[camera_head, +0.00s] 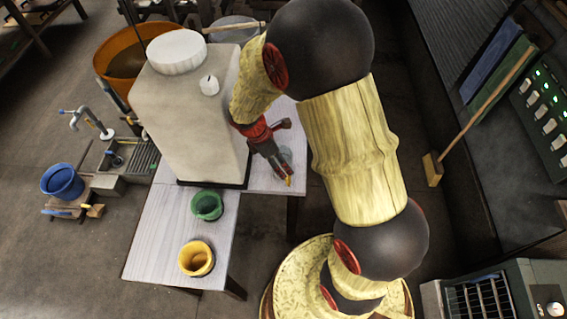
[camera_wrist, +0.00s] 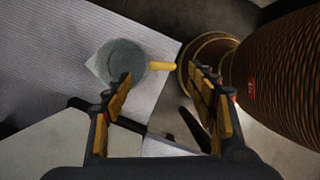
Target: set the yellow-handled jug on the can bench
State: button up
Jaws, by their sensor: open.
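The grey jug (camera_wrist: 121,61) with a yellow handle (camera_wrist: 160,66) stands on a pale surface in the wrist view. Its handle points right, towards the space between my fingertips. My gripper (camera_wrist: 160,82) is open and empty, with one finger overlapping the jug's lower edge in the picture. I cannot tell whether they touch. In the head view, my gripper (camera_head: 284,178) reaches down at the right side of the pale bench (camera_head: 155,236), partly hiding the grey jug (camera_head: 286,154). A big whitish can (camera_head: 187,118) stands on this bench.
A green cup (camera_head: 207,205) and a yellow cup (camera_head: 196,258) stand at the bench's front. The big can rises close to the left of my gripper. A blue bucket (camera_head: 62,182) is at far left. Bare bench top shows left of the cups.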

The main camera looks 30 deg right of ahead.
jog(key=s+a+r+m+t+y, duration=0.1)
jog(key=s+a+r+m+t, duration=0.1)
jog(key=s+r+m, duration=0.3)
jog(key=s+a+r+m+t+y, duration=0.1)
jog(key=s+r+m, duration=0.4)
jog(key=r, duration=0.9)
jog(key=s+a+r+m+t+y, duration=0.1)
jog(key=s+a+r+m+t, duration=0.2)
jog(key=r+m, duration=0.3)
notch_tip(320, 180, up, 4)
jog(key=shift+s+a+f+m+t+y, duration=0.3)
jog(key=shift+s+a+t, duration=0.1)
jog(key=shift+s+a, duration=0.4)
